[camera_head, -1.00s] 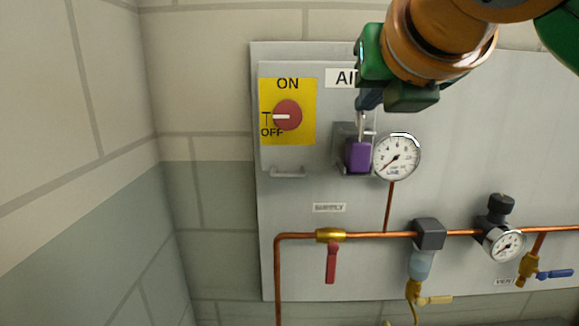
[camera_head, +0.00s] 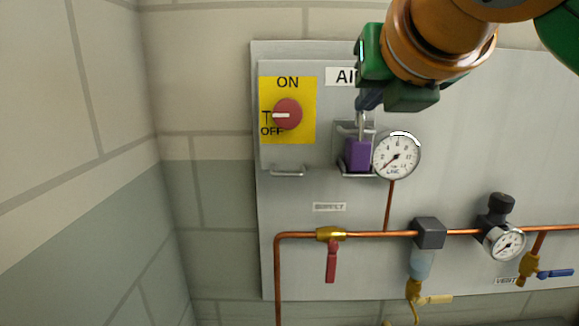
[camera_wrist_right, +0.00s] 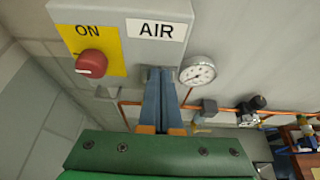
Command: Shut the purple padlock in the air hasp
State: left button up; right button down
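The purple padlock (camera_head: 358,154) hangs upright at the grey air hasp (camera_head: 341,132), just left of the round gauge. Its pale shackle rises from the body to my right fingertips. My right gripper (camera_head: 364,108) is above the padlock, its blue fingers close together on the top of the shackle. In the right wrist view the right gripper (camera_wrist_right: 160,72) also shows its fingers nearly together, and they hide the padlock. I cannot tell whether the shackle passes through the hasp or is latched. My left gripper is not in view.
A white gauge (camera_head: 397,156) sits close to the padlock's right. A red knob (camera_head: 288,114) on a yellow plate is at left, with a small bracket (camera_head: 288,172) below. Copper pipe (camera_head: 300,236) with valves runs along the lower panel. The wall at left is clear.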

jog(key=shift+f+b, duration=0.9)
jog(key=shift+f, duration=0.1)
notch_tip(320, 180, up, 7)
jog(key=p, duration=0.6)
jog(key=shift+w, duration=0.1)
